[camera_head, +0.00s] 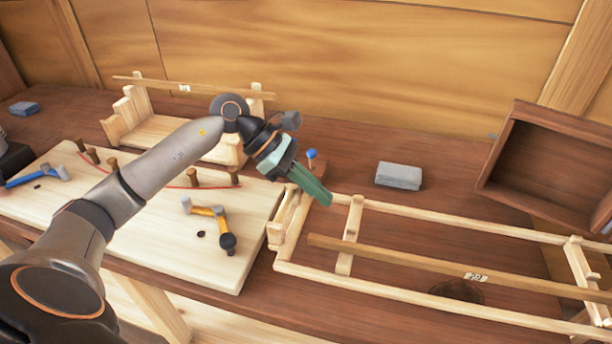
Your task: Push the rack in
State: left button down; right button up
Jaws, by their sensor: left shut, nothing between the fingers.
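A long, low rack of pale wood (420,299) lies on the dark bench at the right. It has long side rails and upright cross pieces, and its right end runs out of view. A brown plank (400,258) with a small pale label lies along it. My left gripper (327,199) is shut and empty, its green fingers pointing down right beside the rack's left end piece (287,222). I cannot tell whether the fingertips touch the rack. A smaller pale wooden stand (160,130) with a labelled strip stands at the back left. My right gripper is out of view.
A pale board (130,225) with pegs and a yellow-handled tool (212,213) lies at the left. A grey block (398,176) sits behind the rack. An open brown wooden box (545,165) stands tilted at the right. A blue-topped pin (312,155) is behind the gripper.

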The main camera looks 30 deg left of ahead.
pick_arm(q)
jog(key=shift+x, duration=1.9)
